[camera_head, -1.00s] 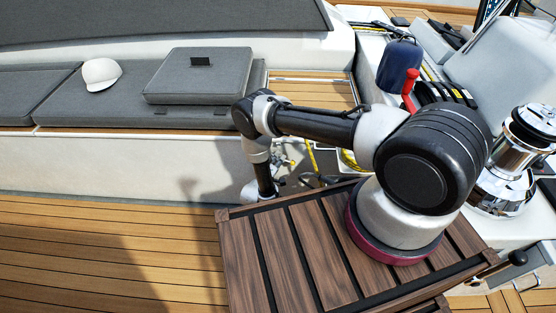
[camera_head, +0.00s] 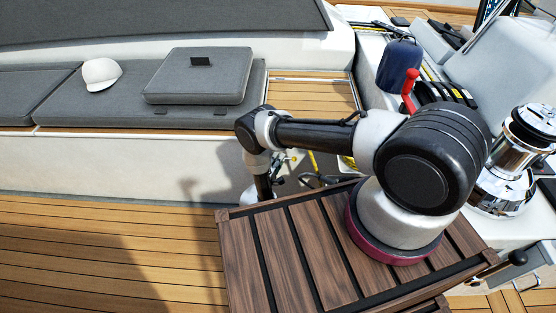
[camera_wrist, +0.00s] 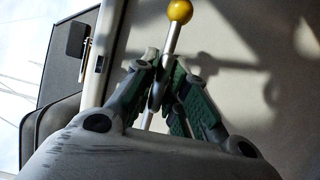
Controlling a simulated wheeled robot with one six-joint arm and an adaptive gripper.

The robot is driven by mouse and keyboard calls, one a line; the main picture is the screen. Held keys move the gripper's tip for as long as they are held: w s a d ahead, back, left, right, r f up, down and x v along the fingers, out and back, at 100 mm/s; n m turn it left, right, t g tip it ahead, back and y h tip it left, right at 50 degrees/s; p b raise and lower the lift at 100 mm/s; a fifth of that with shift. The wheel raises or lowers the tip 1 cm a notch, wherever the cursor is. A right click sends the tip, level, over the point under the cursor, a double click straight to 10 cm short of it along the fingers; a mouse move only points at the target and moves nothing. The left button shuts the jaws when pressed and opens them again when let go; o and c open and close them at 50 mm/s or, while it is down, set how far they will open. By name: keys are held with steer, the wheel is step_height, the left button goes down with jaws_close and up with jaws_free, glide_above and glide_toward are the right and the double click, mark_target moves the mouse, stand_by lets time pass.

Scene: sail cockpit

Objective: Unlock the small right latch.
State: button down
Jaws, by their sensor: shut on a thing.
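In the wrist view, a thin metal lever (camera_wrist: 169,42) with a yellow ball knob (camera_wrist: 180,11) stands against a pale wall. My gripper (camera_wrist: 163,82) is shut on the lever's rod below the knob, with its green-padded fingers on either side. The rod's lower end is partly hidden by the fingers and the gripper body. In the head view, my wrist reaches down between the bench front and the brown slatted table, and the gripper itself is mostly hidden. I cannot tell for sure which part is the small right latch.
Grey bench cushions (camera_head: 200,75) hold a white cap (camera_head: 101,74). The slatted table (camera_head: 305,255) is close to my arm. A red-handled lever (camera_head: 410,84) and a chrome winch (camera_head: 508,165) stand at right. The teak floor (camera_head: 100,250) is clear at left.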

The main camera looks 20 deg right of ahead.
steer(key=shift+a, duration=0.1)
steer(key=c, duration=1.5)
jaws_free()
steer(key=v, duration=1.2)
